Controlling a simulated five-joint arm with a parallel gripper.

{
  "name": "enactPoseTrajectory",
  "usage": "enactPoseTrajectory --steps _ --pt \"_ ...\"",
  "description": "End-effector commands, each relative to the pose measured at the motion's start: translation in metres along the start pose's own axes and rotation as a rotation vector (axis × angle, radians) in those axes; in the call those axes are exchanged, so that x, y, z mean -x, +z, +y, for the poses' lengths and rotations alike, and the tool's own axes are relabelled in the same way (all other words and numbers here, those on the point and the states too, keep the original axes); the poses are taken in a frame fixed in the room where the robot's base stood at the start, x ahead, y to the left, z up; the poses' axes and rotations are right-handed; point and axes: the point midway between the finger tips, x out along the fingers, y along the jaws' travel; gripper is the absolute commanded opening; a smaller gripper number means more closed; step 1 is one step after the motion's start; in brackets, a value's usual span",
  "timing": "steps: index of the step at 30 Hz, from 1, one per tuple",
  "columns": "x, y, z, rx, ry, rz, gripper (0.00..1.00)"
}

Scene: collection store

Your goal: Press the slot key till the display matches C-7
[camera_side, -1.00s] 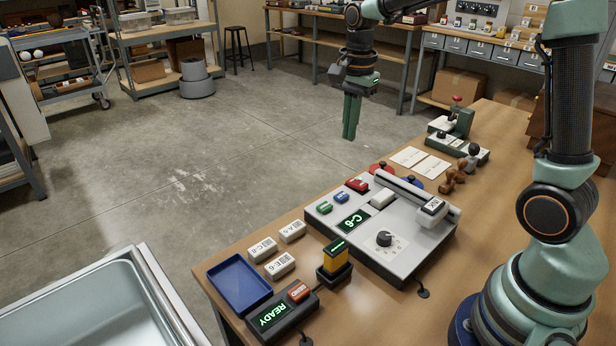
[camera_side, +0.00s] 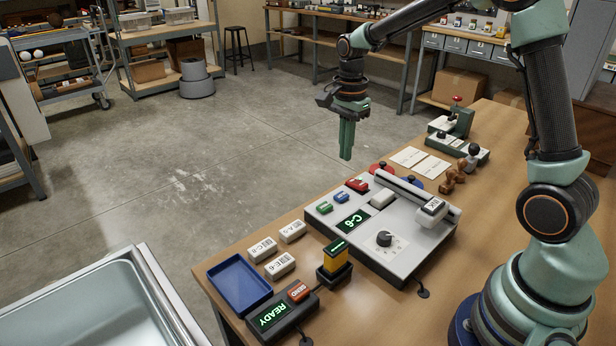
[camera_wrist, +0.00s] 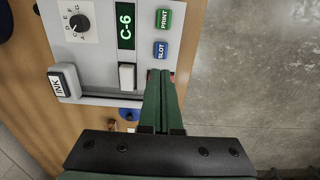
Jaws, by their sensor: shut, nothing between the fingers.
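The grey label machine (camera_side: 410,254) stands on the bench. The blue slot key (camera_side: 341,198) is marked SLOT in the wrist view (camera_wrist: 161,50). The green key (camera_side: 324,208) beside it reads PRINT in the wrist view (camera_wrist: 165,19). My gripper (camera_side: 346,158) is shut and empty, held in the air above the machine's far edge. In the wrist view its closed fingertips (camera_wrist: 160,72) appear just below the slot key, not covering it. The height gap is hard to judge.
A lettered dial (camera_side: 384,239), a white block (camera_side: 383,198), a red piece (camera_side: 357,184) and an INK arm (camera_side: 433,207) crowd the machine. White label blocks (camera_side: 280,264), a blue tray (camera_side: 239,281) and a READY box (camera_side: 272,315) are nearer the camera.

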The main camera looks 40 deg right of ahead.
Motion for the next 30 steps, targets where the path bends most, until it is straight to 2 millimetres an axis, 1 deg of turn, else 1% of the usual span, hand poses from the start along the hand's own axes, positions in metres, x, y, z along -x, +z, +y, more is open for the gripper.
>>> enactPoseTrajectory --steps 1,3,9,12,15,21,30 --pt "-0.011 0.0 0.001 0.0 0.005 -0.001 0.0" --pt "-0.025 0.0 0.001 0.0 0.005 -0.001 0.0" --pt "-0.064 0.0 0.001 0.0 0.005 -0.001 0.0" --pt "-0.079 0.0 0.001 0.001 0.004 -0.001 0.0" --pt "-0.09 0.0 0.001 0.001 0.002 0.0 0.0" --pt "-0.1 0.0 0.0 0.001 0.0 0.0 0.0" --pt "-0.1 0.0 0.0 0.0 -0.001 0.0 0.0"
